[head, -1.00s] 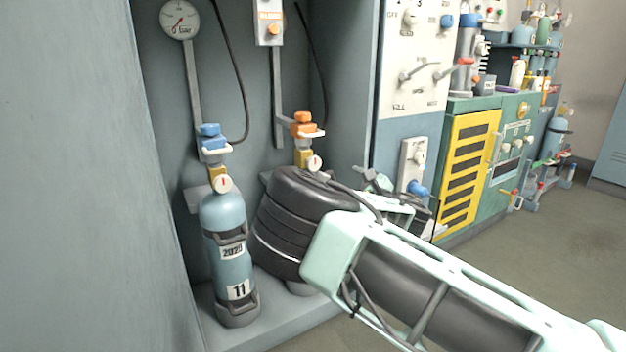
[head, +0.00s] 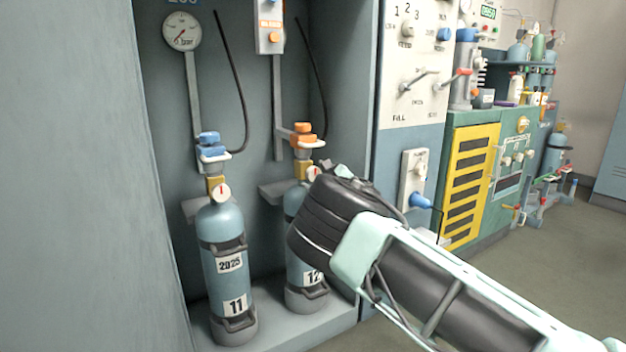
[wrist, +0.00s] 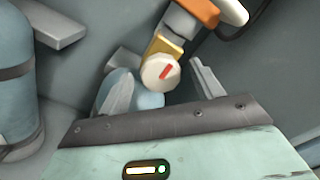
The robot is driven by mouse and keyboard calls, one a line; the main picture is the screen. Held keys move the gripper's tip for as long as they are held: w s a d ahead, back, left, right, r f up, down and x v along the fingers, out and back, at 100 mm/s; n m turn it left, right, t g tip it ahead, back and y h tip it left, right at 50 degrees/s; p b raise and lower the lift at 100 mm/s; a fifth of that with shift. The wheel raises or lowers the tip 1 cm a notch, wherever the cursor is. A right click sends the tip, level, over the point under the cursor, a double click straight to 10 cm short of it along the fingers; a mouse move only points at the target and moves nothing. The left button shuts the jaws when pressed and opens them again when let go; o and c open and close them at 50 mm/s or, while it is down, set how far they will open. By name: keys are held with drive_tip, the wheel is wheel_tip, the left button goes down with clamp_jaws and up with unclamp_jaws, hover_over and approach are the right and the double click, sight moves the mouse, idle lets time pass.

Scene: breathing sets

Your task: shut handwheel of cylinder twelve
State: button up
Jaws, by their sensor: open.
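Cylinder twelve (head: 294,203) stands upright in the cabinet, its "12" label partly covered by my dark wrist. At its top sit a brass valve body (wrist: 163,48), an orange fitting (head: 304,130) and a round white knob-like piece with a red bar (wrist: 160,71). The round piece also shows in the head view (head: 313,173). I cannot tell for sure whether it is the handwheel or a dial. My gripper (wrist: 161,88) is open. Its two fingers lie apart, left and right of the round piece in the wrist view; contact is not visible.
Cylinder eleven (head: 223,240), with blue fittings (head: 210,145), stands to the left. A bracket (head: 285,190) is behind cylinder twelve. The cabinet's right wall and a panel with levers (head: 412,80) are to the right. A pressure gauge (head: 181,31) hangs above; hoses run down the back wall.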

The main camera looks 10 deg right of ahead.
drive_tip(key=shift+x, duration=1.25)
drive_tip(key=c, duration=1)
drive_tip(key=shift+m, duration=0.3)
